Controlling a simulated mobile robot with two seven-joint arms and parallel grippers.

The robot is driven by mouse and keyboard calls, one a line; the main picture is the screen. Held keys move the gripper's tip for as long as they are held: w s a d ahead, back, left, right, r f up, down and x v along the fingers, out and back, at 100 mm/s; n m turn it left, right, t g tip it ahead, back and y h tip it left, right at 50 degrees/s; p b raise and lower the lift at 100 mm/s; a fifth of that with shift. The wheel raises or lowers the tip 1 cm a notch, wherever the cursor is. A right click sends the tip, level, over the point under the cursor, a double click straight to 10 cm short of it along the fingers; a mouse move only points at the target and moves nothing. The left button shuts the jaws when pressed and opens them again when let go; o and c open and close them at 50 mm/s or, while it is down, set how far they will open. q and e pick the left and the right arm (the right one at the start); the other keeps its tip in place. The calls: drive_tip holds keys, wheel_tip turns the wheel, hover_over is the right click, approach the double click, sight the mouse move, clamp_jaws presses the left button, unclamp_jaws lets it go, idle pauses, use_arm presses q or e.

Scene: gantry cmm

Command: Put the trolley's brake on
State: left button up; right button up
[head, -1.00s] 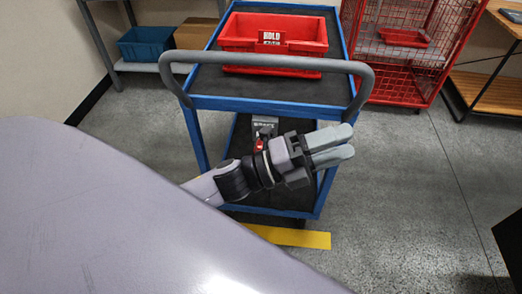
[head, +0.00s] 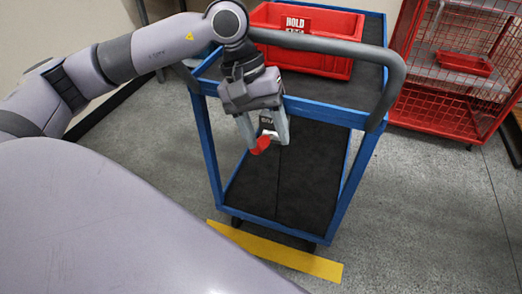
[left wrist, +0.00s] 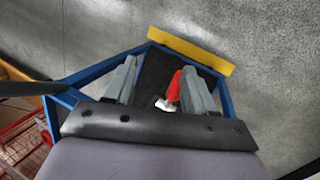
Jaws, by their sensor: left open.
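The blue trolley (head: 345,190) stands ahead, with a grey push handle (head: 392,88) and black shelves. Its brake is a small red lever (head: 261,144) at a pale bracket (head: 266,123) with dark lettering, below the top shelf. My left gripper (head: 264,141) points down in front of the trolley, open, its fingers around or just in front of the lever; the exact depth is unclear. In the left wrist view the red lever (left wrist: 174,86) shows between the fingers, close to the right-hand one. The gripper partly hides the bracket. My right gripper is out of view.
A red bin (head: 320,62) with a HOLD label sits on the trolley's top shelf. A red wire cage (head: 455,85) stands at the back right. A yellow floor strip (head: 285,255) lies along the trolley's near edge. The floor to the right is clear.

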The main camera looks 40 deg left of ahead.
sight(258, 146)
use_arm(q)
drive_tip(key=a, duration=0.1)
drive_tip(key=a+y, duration=0.1)
drive_tip(key=w+a+y, duration=0.1)
drive_tip(key=a, duration=0.1)
drive_tip(key=shift+r+m+t, duration=0.15)
drive_tip(key=shift+m+t, duration=0.15)
drive_tip(key=shift+t, duration=0.1)
drive_tip(key=shift+w+d+f+b, duration=0.1)
drive_tip(key=shift+d+f+b, duration=0.15)
drive_tip(key=shift+f, duration=0.85)
drive_tip(key=shift+d+f+b, duration=0.1)
drive_tip(key=shift+d+f, duration=0.1)
drive_tip(key=shift+f, duration=0.95)
drive_tip(key=shift+w+d+f+b, duration=0.1)
drive_tip(key=shift+d+f+b, duration=0.15)
drive_tip(key=shift+f, duration=0.85)
clamp_jaws()
